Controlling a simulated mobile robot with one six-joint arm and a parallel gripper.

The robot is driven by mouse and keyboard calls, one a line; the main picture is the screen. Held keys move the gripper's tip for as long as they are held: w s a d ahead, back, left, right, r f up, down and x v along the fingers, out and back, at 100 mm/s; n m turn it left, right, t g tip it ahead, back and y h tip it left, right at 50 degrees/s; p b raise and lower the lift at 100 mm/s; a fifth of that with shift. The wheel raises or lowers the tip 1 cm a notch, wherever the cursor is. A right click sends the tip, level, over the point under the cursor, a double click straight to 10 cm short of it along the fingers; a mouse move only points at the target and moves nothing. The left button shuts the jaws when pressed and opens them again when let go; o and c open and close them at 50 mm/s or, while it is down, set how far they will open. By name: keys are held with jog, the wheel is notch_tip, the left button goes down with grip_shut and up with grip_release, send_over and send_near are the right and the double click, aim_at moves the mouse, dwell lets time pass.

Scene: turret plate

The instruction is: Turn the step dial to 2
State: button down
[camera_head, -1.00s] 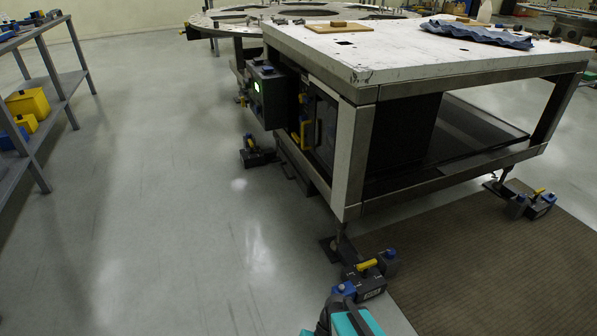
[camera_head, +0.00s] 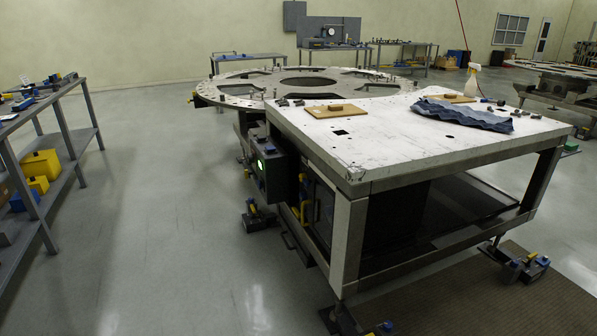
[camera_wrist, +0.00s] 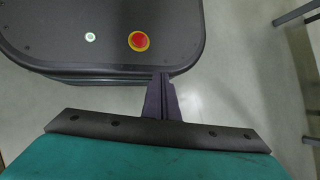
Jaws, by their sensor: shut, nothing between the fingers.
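A dark control box (camera_head: 270,168) with a small lit green screen (camera_head: 261,165) is fixed to the left side of the white-topped bench. The step dial itself is too small to make out from here. My gripper (camera_wrist: 164,78) shows in the wrist view, its fingers together with nothing between them. It is over my own dark base deck, which has a red button and a small green light. My gripper does not show in the head view and is away from the control box.
The round turret plate (camera_head: 235,88) adjoins the bench top (camera_head: 380,150), which carries a blue cloth (camera_head: 465,114) and a wooden board (camera_head: 336,109). A shelf rack (camera_head: 60,140) stands at the left. The floor between is clear, except for a foot block (camera_head: 256,217) beside the bench.

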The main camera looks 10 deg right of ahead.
jog(key=d+r+h+p, duration=0.1)
jog(key=d+r+p, duration=0.2)
jog(key=r+p, duration=0.6)
jog(key=s+d+r+n+t+h+p, duration=0.1)
jog(key=d+r+h+p, duration=0.1)
jog(key=r+p, duration=0.8)
jog(key=shift+s+d+h+p, duration=0.25)
jog(key=shift+d+p, duration=0.45)
jog(key=shift+p, duration=1.25)
jog(key=shift+w, duration=0.1)
